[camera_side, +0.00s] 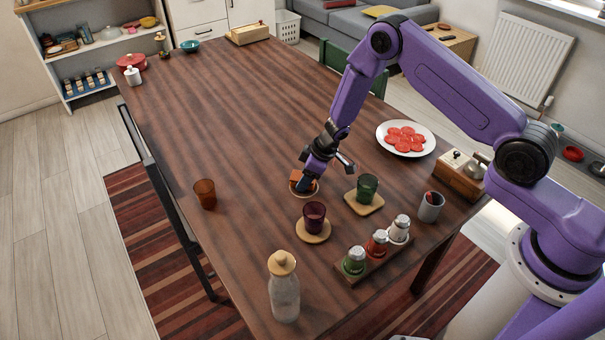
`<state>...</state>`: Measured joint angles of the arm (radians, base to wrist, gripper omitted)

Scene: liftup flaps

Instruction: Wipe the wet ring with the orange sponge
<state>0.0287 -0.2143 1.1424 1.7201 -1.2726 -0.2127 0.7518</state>
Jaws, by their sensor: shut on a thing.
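My gripper (303,184) points down over the table, right of its middle. It is shut on the orange sponge (297,175), which is partly hidden by the fingers. The sponge is at a small light-rimmed dish (293,190); I cannot tell whether it rests in the dish or is just above it. I cannot make out the wet ring on the dark wooden table (240,130).
A purple glass (314,217) and a green glass (367,187) stand on coasters close by. An amber glass (205,193) stands left. A shaker rack (372,262), bottle (284,290), grey cup (430,207) and plate (429,143) surround the front and right. The table's middle is clear.

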